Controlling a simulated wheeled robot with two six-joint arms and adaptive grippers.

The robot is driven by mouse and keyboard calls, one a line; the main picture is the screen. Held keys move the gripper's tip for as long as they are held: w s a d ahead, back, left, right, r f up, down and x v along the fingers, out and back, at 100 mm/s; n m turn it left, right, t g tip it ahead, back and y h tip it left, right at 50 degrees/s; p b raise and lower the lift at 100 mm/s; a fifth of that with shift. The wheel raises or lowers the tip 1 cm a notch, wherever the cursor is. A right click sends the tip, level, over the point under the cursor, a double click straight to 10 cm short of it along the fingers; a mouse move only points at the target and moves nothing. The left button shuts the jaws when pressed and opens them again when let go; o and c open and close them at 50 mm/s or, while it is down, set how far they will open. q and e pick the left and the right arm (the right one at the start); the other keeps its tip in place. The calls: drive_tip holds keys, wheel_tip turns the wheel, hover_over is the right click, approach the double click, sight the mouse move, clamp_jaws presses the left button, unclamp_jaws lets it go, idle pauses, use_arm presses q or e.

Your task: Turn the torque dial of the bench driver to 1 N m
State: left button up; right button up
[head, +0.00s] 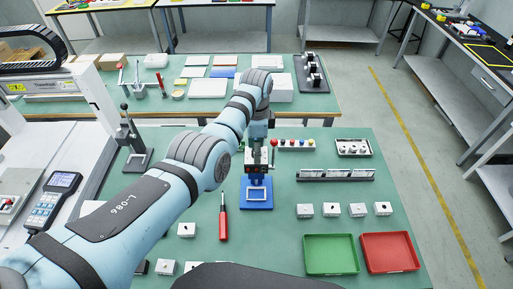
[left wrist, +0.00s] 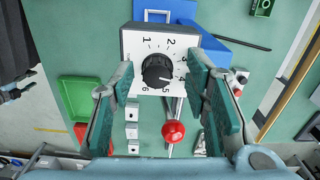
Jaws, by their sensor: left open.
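The bench driver (head: 250,168) stands on a blue base (head: 258,204) in the middle of the green table, partly hidden by my left arm in the head view. In the left wrist view, its white dial plate (left wrist: 130,46) carries numbers 1 to 6 around a black ribbed torque dial (left wrist: 157,70). A white mark on the dial faces lower right, around 4 to 5. My left gripper (left wrist: 160,76) is open, with its fingers either side of the dial and a gap on both sides. A lever with a red ball (left wrist: 173,131) is between the fingers, nearer the palm.
A red-handled screwdriver (head: 223,222) lies left of the base. Several white blocks (head: 332,209) and a green tray (head: 331,272) and red tray (head: 390,268) are at right. A lever press (head: 133,140) stands left.

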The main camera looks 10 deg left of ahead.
use_arm(q)
drive_tip(key=shift+s+r, duration=0.2)
drive_tip(key=shift+s, duration=0.05)
drive_tip(key=shift+c, duration=1)
clamp_jaws()
use_arm(e)
drive_tip(key=shift+s, duration=0.35)
